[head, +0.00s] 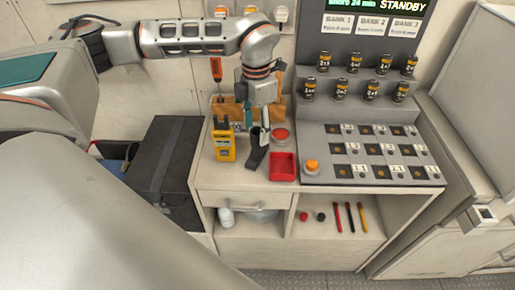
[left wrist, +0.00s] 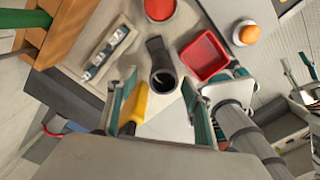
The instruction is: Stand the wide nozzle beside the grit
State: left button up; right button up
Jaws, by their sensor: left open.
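A black nozzle (head: 256,157) stands on the counter below my left gripper (head: 262,132). In the left wrist view the nozzle (left wrist: 160,60) shows its open round mouth, just ahead of the fingers. My left gripper (left wrist: 160,104) is open, with a finger on each side of the view and the nozzle not gripped. No label reading grit is legible. A round red-topped container (head: 281,135) stands behind and right of the nozzle, and also shows in the left wrist view (left wrist: 159,8).
A red tray (head: 283,168) lies right of the nozzle, beside the sloped panel with an orange button (head: 312,166). A yellow device (head: 224,147) stands left. A wooden tool rack (head: 231,110) is behind. The counter's front edge is close to the nozzle.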

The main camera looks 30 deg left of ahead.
aim_at(257, 140)
pick_arm(q)
jog(key=shift+s+d+f, duration=0.1)
jog(key=shift+d+f, duration=0.05)
jog(key=shift+f, duration=1.05)
jog(key=shift+s+d+f, duration=0.1)
jog(key=shift+f, duration=1.05)
jog(key=shift+w, duration=0.1)
jog(key=c, duration=1.3)
jog(key=shift+r, duration=0.15)
